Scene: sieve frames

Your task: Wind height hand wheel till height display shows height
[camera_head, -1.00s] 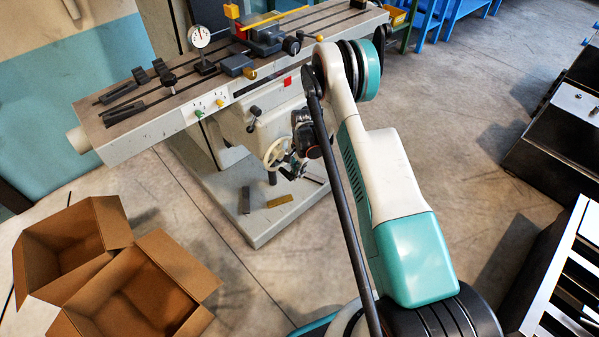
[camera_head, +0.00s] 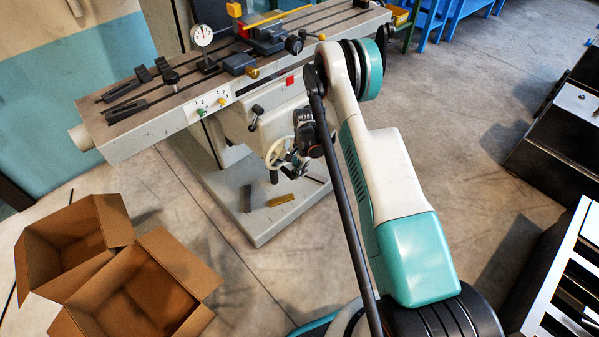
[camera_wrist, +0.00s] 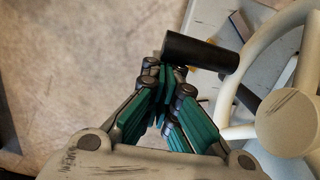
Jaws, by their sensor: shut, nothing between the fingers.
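The cream hand wheel (camera_head: 268,156) is on the front of the grey milling machine. In the wrist view its hub (camera_wrist: 288,120) and curved rim fill the right side. Its black cylindrical handle (camera_wrist: 200,51) shows there at top centre and in the head view (camera_head: 273,177) below the wheel. My gripper (camera_wrist: 164,74) has teal finger pads drawn together, with nothing between them. Its tips are right by the handle's left end in the picture; I cannot tell whether they touch it. No height display can be made out; a round dial gauge (camera_head: 202,36) stands on the machine table.
The machine table (camera_head: 135,128) overhangs the wheel area. A second crank (camera_head: 256,112) sits above and left of the wheel. Loose bars (camera_head: 281,200) lie on the machine base. Open cardboard boxes (camera_head: 185,260) stand at lower left. Floor between boxes and base is clear.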

